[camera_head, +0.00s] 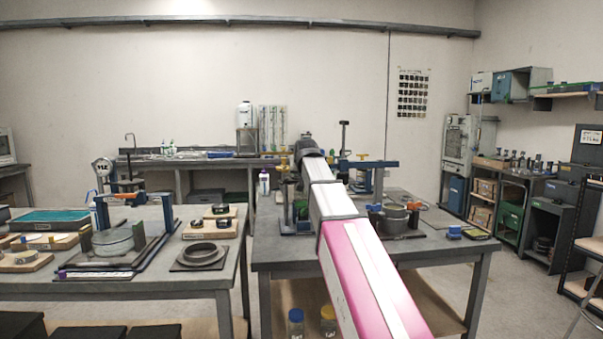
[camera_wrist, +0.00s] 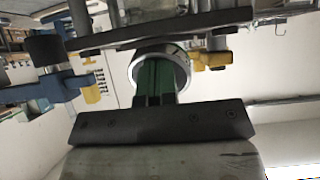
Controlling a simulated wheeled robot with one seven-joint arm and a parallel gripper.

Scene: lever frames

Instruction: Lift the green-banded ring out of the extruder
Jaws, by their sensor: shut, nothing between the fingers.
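My gripper (camera_wrist: 154,82) shows in the wrist view as two dark green fingers side by side, rising from a black bar. The fingers are shut with nothing between them. A silver-grey ring (camera_wrist: 184,71) shows just beyond, and the fingers overlap its opening; I cannot tell whether they are inside it or in front of it. No green band can be made out clearly. The extruder seems to be the press around it, with a dark crossbar (camera_wrist: 160,31). In the head view my arm hides the gripper and the ring.

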